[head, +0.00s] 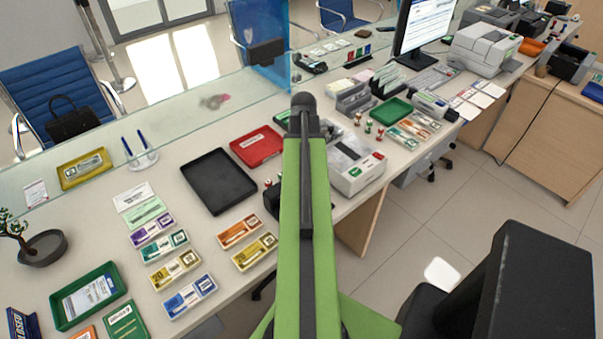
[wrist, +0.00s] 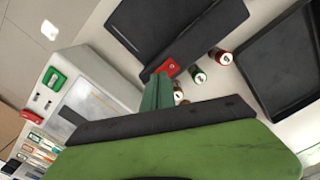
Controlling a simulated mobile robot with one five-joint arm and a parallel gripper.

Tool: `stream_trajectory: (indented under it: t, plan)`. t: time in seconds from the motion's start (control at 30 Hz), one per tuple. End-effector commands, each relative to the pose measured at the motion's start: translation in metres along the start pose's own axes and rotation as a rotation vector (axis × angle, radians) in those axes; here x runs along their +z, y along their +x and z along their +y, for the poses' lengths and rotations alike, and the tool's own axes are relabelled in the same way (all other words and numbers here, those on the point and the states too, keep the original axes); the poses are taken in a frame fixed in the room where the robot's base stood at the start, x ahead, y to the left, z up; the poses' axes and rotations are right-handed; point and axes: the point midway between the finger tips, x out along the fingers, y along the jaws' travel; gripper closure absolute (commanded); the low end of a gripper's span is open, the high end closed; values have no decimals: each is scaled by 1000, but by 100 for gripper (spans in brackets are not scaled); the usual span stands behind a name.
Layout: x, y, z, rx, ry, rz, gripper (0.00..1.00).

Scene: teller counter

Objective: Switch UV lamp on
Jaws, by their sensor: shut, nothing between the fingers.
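The UV lamp appears to be the black box-shaped device (wrist: 150,35) at the top of the wrist view, with a red switch (wrist: 168,67) at its lower corner. In the head view only a dark piece of it (head: 270,198) shows beside my green arm, which hides the rest. My gripper (wrist: 158,84) is shut and empty, its green tip right at the red switch. I cannot tell whether the tip touches the switch, or whether the lamp is lit. The gripper is hidden in the head view.
Several small stamps (wrist: 197,76) stand close beside the tip. A black tray (head: 218,180) lies to the left on the counter, with a red tray (head: 257,146) behind it. A white machine (head: 362,176) with green and red buttons stands right of my arm. Banknote bundles (head: 176,269) lie front left.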

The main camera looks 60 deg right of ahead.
Motion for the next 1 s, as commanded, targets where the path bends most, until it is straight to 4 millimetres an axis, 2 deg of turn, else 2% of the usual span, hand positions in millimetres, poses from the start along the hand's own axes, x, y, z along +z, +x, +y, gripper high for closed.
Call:
stream_trajectory:
  t: [0.57,1.0]
  plan:
    - [0,7,0,0,0,0,100]
    - [0,-32,0,0,0,0,100]
